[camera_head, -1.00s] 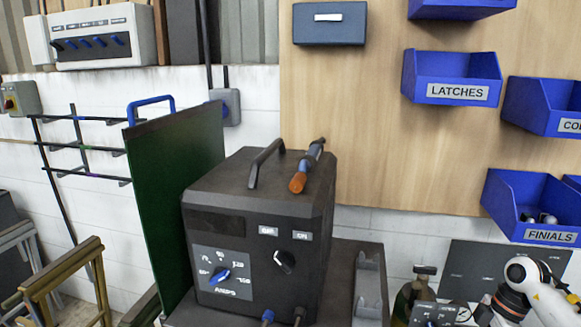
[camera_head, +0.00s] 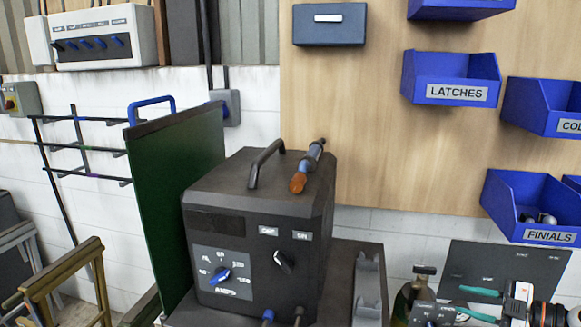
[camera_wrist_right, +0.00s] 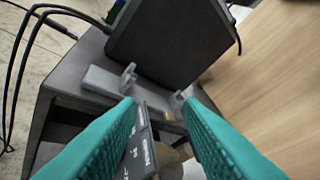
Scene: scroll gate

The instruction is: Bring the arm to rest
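My right gripper (camera_head: 462,303) is at the bottom right of the head view, with two teal fingers spread apart and pointing left. Part of my white and black right arm shows behind it at the picture's edge. In the right wrist view the gripper (camera_wrist_right: 160,104) is open, with nothing visible between its fingertips. My left gripper is not in view.
A black welding machine (camera_head: 227,223) with knobs stands on a dark cart (camera_head: 345,270); an orange-tipped torch (camera_head: 306,167) lies on top. A green panel (camera_head: 178,200) is left of it. Blue bins (camera_head: 450,78) hang on the wooden board. A gas cylinder (camera_head: 414,288) stands near my right gripper.

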